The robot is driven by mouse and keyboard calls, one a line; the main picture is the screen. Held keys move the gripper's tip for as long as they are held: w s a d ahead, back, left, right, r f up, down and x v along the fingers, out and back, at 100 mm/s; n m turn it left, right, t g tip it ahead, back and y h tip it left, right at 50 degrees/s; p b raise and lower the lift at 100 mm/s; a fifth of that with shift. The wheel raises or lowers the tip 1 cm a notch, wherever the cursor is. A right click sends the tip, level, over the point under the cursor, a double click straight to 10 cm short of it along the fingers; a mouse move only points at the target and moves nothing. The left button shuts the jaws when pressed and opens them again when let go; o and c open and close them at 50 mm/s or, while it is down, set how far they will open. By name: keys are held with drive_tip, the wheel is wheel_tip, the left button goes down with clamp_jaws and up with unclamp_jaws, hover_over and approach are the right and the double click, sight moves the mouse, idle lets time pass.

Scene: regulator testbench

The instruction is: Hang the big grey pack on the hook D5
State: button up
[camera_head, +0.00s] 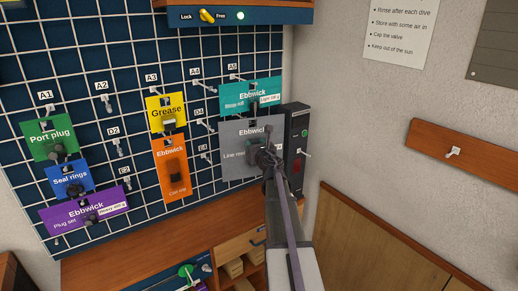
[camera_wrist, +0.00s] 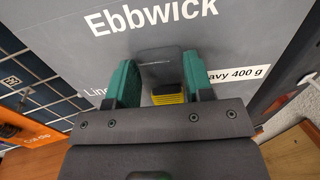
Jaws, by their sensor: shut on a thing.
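The big grey pack (camera_head: 232,133), marked Ebbwick, is at the right side of the grid board, just below the teal pack. My gripper (camera_head: 264,156) is at its front, right of its middle. In the wrist view the grey pack (camera_wrist: 235,35) fills the background, with a label ending "avy 400 g". My gripper's green fingers (camera_wrist: 160,82) are shut on a grey part at the front of the pack, with a yellow piece below. Hook D5 and its label are hidden, and I cannot tell whether the pack is on it.
The teal pack (camera_head: 237,93) hangs under A5 (camera_head: 232,67), close above. The orange pack (camera_head: 165,183) is to the left. A dark box (camera_head: 297,122) stands close at the right. A wooden ledge (camera_head: 150,248) runs below the board.

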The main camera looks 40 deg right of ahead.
drive_tip(key=shift+w+d+f+b, duration=0.1)
drive_tip(key=shift+w+f+b, duration=0.15)
drive_tip(key=shift+w, duration=0.9)
drive_tip(key=shift+w+d+f+b, duration=0.1)
drive_tip(key=shift+w+f+b, duration=0.1)
drive_tip(key=shift+w, duration=0.9)
drive_tip(key=o, duration=1.2)
drive_tip(key=shift+o, duration=0.2)
